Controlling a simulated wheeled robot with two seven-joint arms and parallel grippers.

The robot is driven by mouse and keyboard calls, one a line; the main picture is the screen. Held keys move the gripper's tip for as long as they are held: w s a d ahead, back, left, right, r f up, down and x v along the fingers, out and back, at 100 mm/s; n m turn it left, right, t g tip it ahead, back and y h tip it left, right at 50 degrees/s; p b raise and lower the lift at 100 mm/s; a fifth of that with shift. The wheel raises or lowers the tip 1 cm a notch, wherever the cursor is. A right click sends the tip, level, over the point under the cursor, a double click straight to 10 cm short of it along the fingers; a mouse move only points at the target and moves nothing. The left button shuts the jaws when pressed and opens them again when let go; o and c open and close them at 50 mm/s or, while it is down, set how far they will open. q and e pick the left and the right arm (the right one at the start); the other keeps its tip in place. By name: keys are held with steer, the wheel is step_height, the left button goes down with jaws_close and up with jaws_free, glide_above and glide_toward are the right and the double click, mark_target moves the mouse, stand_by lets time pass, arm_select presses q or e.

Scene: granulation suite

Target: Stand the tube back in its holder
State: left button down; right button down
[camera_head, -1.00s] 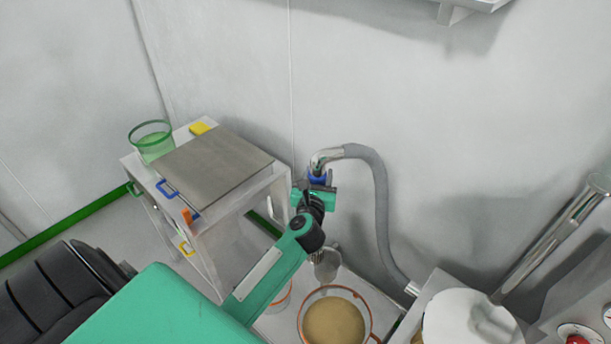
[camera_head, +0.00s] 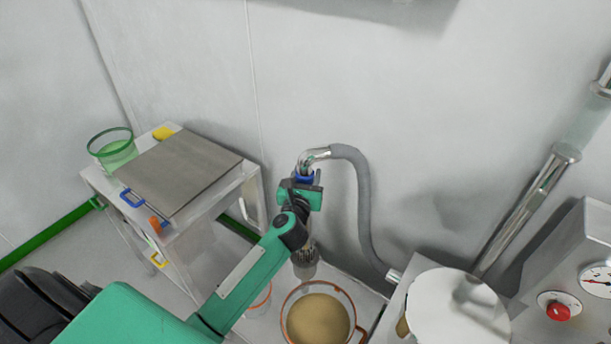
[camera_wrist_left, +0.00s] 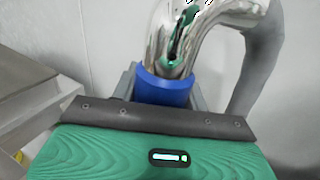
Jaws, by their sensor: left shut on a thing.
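The tube is a shiny bent metal pipe (camera_head: 314,156) with a blue collar (camera_head: 304,178) and a grey hose (camera_head: 368,205) on its far end. My left gripper (camera_head: 301,190) is shut on the tube at the blue collar. In the left wrist view the collar (camera_wrist_left: 164,88) sits upright between the jaws, with the metal bend (camera_wrist_left: 185,40) above it. Below the gripper, a grey metal cylinder (camera_head: 305,264) shows beside the bowl. I cannot tell whether it is the tube's lower end or the holder. My arm partly hides this area. My right gripper is out of view.
An orange-rimmed bowl of tan powder (camera_head: 318,318) stands just below my gripper. A white round lid (camera_head: 455,308) and a panel with a red knob (camera_head: 558,309) and gauge are at right.

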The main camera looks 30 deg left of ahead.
arm_select(q)
step_height(320, 180, down, 9)
steer(key=b, duration=0.6)
steer(key=shift+r, duration=0.15)
steer(key=c, duration=0.7)
jaws_free()
steer(key=shift+o, duration=0.2)
steer(key=shift+s, duration=0.1)
steer(key=b+v, duration=0.2)
steer(key=v, duration=1.1)
steer(key=shift+s, duration=0.35)
steer(key=shift+d, duration=0.15)
